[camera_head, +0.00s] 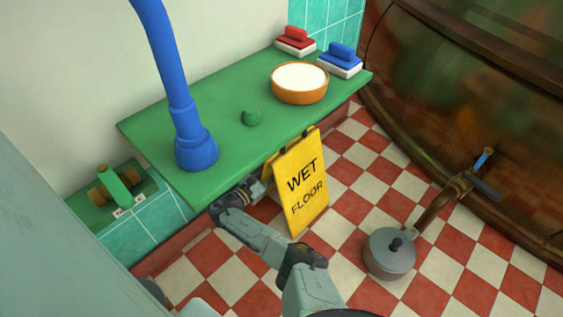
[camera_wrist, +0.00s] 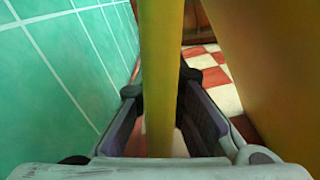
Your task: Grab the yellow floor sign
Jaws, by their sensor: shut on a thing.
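The yellow floor sign (camera_head: 301,182), lettered "WET FLOOR", stands upright on the checkered floor by the front edge of the green counter. My gripper (camera_head: 262,178) is at the sign's left side, just below the counter edge; the sign partly hides its fingertips. In the wrist view, a narrow yellow panel edge of the sign (camera_wrist: 161,75) runs between the two fingers of my gripper (camera_wrist: 160,95), which are shut on it. A wider yellow panel of the sign fills the right of that view.
The green counter (camera_head: 225,140) overhangs close to my arm, carrying a blue pipe (camera_head: 183,105), an orange bowl (camera_head: 299,95) and red and blue brushes. A teal tiled wall (camera_wrist: 70,70) is close on the left. A grey lidded pot (camera_head: 389,254) stands on the floor, right.

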